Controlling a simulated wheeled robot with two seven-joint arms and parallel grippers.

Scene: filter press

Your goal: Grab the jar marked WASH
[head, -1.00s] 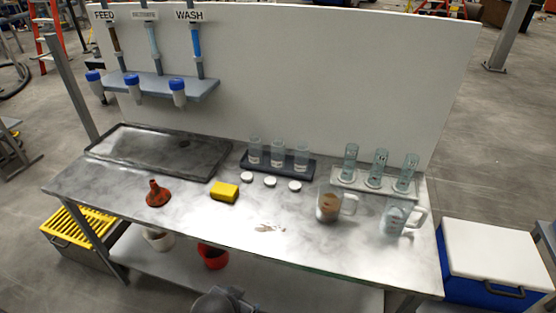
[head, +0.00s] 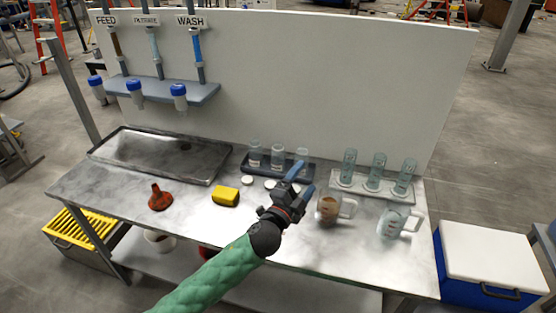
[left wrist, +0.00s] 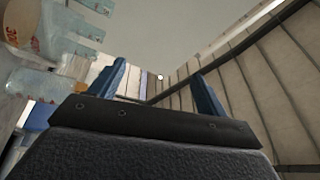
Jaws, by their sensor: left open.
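Three clear jars with pale labels stand in a dark rack (head: 243,168) near the back middle of the table: a left jar (head: 254,153), a middle jar (head: 277,156) and a right jar (head: 303,155). The label words are too small to read, so I cannot tell which is marked WASH. A WASH sign (head: 190,21) hangs on the board above a blue tube. My left gripper (head: 302,179) is open and empty, just in front of the rack's right end, partly covering it. In the left wrist view its blue fingers (left wrist: 160,82) stand apart with nothing between. My right gripper is out of view.
White lids (head: 247,180) lie before the rack. A brown-filled pitcher (head: 327,211), another pitcher (head: 391,223) and a cylinder rack (head: 346,184) are to the right. A yellow sponge (head: 225,196), red funnel (head: 160,199) and grey tray (head: 127,151) are to the left.

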